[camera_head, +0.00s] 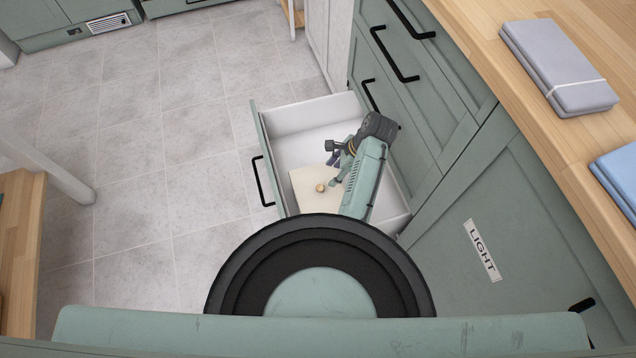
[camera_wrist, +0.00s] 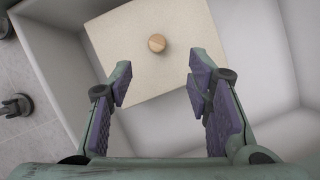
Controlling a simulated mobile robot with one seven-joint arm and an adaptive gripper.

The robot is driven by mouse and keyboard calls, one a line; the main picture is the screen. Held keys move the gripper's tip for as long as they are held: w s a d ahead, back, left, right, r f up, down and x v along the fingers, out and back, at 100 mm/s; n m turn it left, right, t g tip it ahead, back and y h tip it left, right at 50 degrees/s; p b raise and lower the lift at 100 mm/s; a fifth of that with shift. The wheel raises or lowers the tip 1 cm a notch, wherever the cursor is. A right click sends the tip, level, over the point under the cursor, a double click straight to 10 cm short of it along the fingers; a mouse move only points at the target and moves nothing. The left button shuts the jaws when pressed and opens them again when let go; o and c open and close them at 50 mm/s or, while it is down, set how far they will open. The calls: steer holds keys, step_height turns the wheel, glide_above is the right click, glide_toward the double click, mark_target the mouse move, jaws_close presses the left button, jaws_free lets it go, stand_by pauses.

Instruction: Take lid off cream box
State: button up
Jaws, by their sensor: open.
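The cream box (camera_head: 308,180) sits inside an open white drawer, with its cream lid on top. The lid (camera_wrist: 183,71) carries a small round wooden knob (camera_head: 320,187), and the knob (camera_wrist: 157,43) also shows in the wrist view. My gripper (camera_head: 338,164) reaches down into the drawer on the right side of the box. In the wrist view my gripper (camera_wrist: 155,82) is open and empty, its purple-padded fingers on either side of the lid's near part. The knob lies beyond the fingertips, between their lines. The box's sides are hidden.
The open drawer (camera_head: 257,146) has a green front and a black handle (camera_head: 263,181). Its white walls surround the box. A wooden counter (camera_head: 500,62) with a folded grey towel (camera_head: 560,65) and a blue towel (camera_head: 622,172) is at right. Tiled floor (camera_head: 150,130) is clear at left.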

mark_target(321, 187)
steer(key=x, duration=1)
steer(key=shift+s+f, duration=0.25)
jaws_close()
